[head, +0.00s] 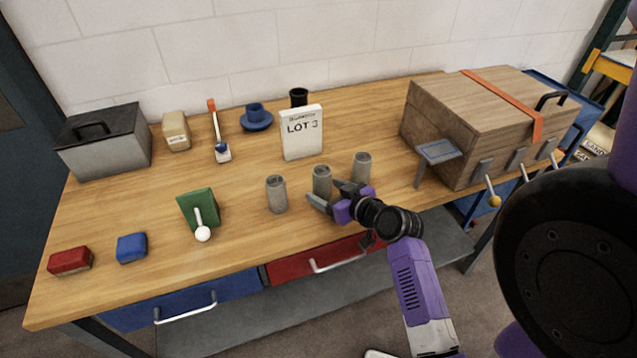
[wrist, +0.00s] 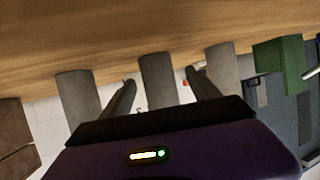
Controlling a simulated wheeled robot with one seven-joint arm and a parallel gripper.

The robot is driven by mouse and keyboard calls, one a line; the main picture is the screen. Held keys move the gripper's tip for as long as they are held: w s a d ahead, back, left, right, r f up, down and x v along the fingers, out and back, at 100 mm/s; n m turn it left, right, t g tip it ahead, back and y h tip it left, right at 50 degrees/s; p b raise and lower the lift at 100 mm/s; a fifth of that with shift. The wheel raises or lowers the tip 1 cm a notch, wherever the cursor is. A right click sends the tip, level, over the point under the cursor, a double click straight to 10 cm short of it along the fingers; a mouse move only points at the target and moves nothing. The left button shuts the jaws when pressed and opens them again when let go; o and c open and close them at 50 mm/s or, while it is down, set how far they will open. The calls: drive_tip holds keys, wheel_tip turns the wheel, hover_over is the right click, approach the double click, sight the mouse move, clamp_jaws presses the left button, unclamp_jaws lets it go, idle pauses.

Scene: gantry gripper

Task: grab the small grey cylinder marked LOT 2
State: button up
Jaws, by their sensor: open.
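Three small grey cylinders stand upright in a row near the table's front: a left one (head: 276,195), a middle one (head: 322,178) and a right one (head: 362,165). No lot mark is legible on any of them, so I cannot tell which is LOT 2. My gripper (head: 323,193) is open at the middle cylinder, its fingers low and partly covering it. In the wrist view, which looks upside down, the middle cylinder (wrist: 157,78) shows between the two fingers (wrist: 160,77). The other cylinders stand outside the fingers; I cannot tell whether any finger touches.
A white card (head: 302,135) behind the cylinders appears to read LOT 3. A wooden box (head: 480,125) with a small stand (head: 438,151) is at right. A green block with a white-knobbed lever (head: 199,210) is at left. Bare tabletop (head: 250,165) lies behind the left cylinder.

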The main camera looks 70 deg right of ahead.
sight(316, 185)
drive_tip(key=shift+p+x, duration=0.8)
drive_tip(key=shift+x, duration=2)
drive_tip(key=shift+d+r, duration=0.1)
drive_tip(key=shift+c, duration=0.2)
drive_tip(key=shift+r, duration=0.1)
clamp_jaws()
